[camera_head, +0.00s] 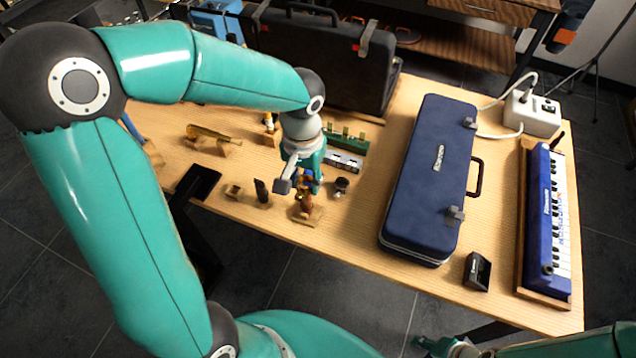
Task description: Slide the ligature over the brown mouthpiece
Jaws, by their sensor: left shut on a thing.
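My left gripper (304,186) points down near the front edge of the wooden table, shut on a small gold-coloured thing that looks like the ligature (306,177). The fingers hide most of it. The brown mouthpiece (305,202) stands on a small wooden block right below the fingers. I cannot tell whether the ligature touches it or is around it. A black mouthpiece (262,190) stands to the left, and a small dark ring or cap (341,184) lies to the right. My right gripper (432,345) is partly in view at the bottom, off the table; its fingers are unclear.
A blue case (430,180) lies to the right, with a blue melodica (545,215) beyond it. A black box (477,271) sits at the front. A large dark case (325,60) stands behind.

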